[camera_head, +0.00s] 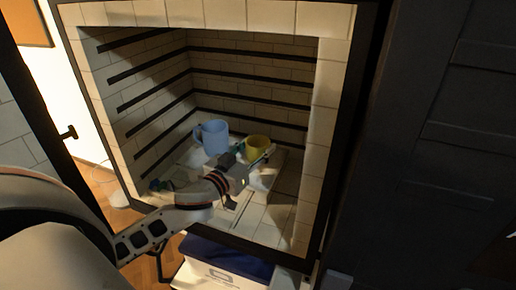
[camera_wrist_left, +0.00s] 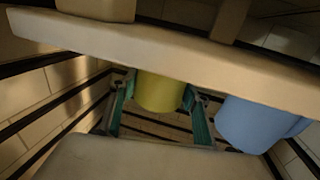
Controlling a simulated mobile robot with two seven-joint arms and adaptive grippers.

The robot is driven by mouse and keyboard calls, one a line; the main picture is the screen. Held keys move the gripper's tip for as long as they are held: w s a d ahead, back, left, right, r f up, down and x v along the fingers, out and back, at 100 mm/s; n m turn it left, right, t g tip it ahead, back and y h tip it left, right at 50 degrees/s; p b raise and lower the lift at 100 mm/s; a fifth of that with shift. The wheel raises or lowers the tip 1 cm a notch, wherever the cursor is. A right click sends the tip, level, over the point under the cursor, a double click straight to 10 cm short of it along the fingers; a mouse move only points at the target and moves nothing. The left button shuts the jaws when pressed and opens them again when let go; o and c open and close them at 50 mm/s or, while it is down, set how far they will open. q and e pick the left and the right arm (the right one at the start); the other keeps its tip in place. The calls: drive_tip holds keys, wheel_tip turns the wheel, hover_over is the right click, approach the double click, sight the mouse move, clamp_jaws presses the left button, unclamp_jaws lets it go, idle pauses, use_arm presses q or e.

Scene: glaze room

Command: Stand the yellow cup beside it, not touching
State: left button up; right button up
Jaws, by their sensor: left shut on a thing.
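The yellow cup (camera_head: 258,145) is upright inside the kiln, to the right of the blue mug (camera_head: 214,137). My left gripper (camera_head: 253,154) reaches in from the front and is shut on the yellow cup. In the left wrist view, which looks upside down, the yellow cup (camera_wrist_left: 158,93) is between the green fingers (camera_wrist_left: 156,112). The blue mug (camera_wrist_left: 250,124) is at the right there, with one finger between it and the cup; the two look apart. The shelf edge hides the cup's foot, so I cannot tell whether it touches the shelf. My right gripper is not in view.
The pale kiln shelf (camera_wrist_left: 180,60) runs in front of the cups in the left wrist view. Brick walls with dark grooves (camera_head: 150,92) close in the left and back. The kiln's dark frame (camera_head: 349,130) bounds the right. A blue and white box (camera_head: 225,262) is below the opening.

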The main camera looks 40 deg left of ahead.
use_arm(q)
drive_tip(key=shift+f, duration=0.1)
drive_tip(key=o, duration=1.3)
drive_tip(key=shift+r, duration=0.25)
drive_tip(key=shift+s+f, duration=0.15)
drive_tip(key=shift+s, duration=0.15)
drive_tip(key=s, duration=1.1)
drive_tip(key=shift+s+d, duration=0.2)
drive_tip(key=shift+d, duration=0.05)
